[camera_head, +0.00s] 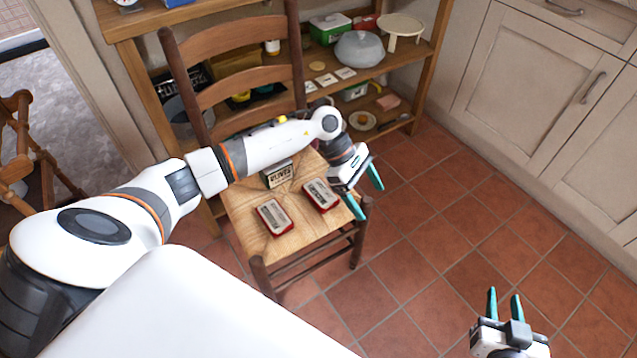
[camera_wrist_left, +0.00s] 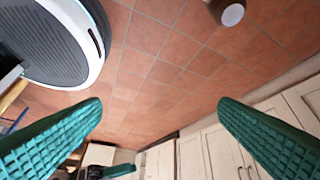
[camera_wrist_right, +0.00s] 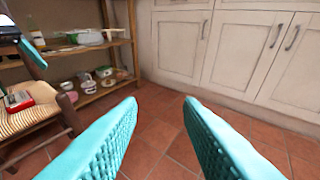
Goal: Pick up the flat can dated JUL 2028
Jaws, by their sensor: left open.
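Two flat red cans with pale, dark-marked tops lie on the woven chair seat, a left one (camera_head: 275,217) and a right one (camera_head: 321,195). A third can-like item (camera_head: 279,174) with a lettered pale face stands behind them, partly hidden by my left arm. No date is readable. My left gripper (camera_head: 365,192) is open and empty, above and right of the right can, beyond the seat edge; its wrist view shows no can. My right gripper (camera_head: 504,295) is open and empty over the floor at the lower right. Its wrist view shows a red can (camera_wrist_right: 18,101) on the seat.
The wooden chair (camera_head: 258,272) has a ladder back behind the cans. A shelf unit (camera_head: 425,52) with dishes and boxes stands behind it. Pale cabinets (camera_head: 530,75) line the right. The tiled floor (camera_head: 440,230) between chair and cabinets is clear.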

